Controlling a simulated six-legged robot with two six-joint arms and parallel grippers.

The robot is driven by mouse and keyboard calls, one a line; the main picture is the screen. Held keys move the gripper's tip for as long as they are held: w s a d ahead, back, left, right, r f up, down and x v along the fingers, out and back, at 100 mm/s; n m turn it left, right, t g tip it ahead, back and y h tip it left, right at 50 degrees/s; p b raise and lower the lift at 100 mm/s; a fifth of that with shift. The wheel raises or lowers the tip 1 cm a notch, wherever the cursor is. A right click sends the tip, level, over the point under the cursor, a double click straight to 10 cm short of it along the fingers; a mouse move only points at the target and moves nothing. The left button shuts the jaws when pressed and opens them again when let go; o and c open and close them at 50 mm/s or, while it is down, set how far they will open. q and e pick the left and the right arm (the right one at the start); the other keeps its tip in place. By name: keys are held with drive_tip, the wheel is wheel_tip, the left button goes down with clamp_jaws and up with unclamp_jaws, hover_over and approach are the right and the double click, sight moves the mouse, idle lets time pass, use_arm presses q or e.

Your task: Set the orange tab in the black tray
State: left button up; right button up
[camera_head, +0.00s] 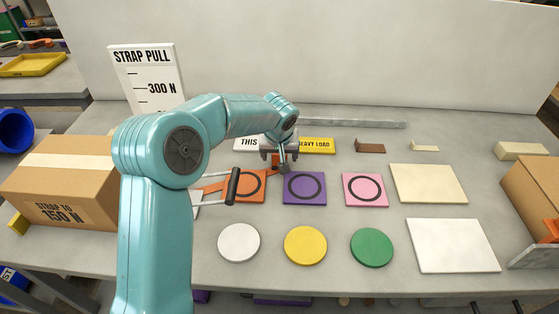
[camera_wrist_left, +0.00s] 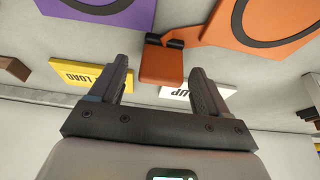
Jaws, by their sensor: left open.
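An orange tab (camera_wrist_left: 161,66) with two black pieces at its end lies by the edge of the orange plate (camera_wrist_left: 236,28) in the left wrist view. In the head view the tab (camera_head: 276,160) is partly hidden by my left gripper (camera_head: 280,157). That gripper also shows in the left wrist view (camera_wrist_left: 160,72), open, with a finger on either side of the tab in the picture. I see no contact, and the depth between them is unclear. I cannot make out a black tray in either view. My right gripper is not in view.
Purple (camera_head: 304,188) and pink (camera_head: 365,190) squares lie right of the gripper. White, yellow and green discs lie in front. A cardboard box (camera_head: 70,185) stands left, another (camera_head: 535,190) right. A grey bar (camera_head: 350,123) lies behind. My arm hides part of the left side.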

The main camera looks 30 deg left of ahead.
use_arm(q)
drive_tip(key=shift+c, duration=0.3)
drive_tip(key=shift+f, duration=0.1)
drive_tip(key=c, duration=1)
drive_tip(key=shift+c, duration=0.6)
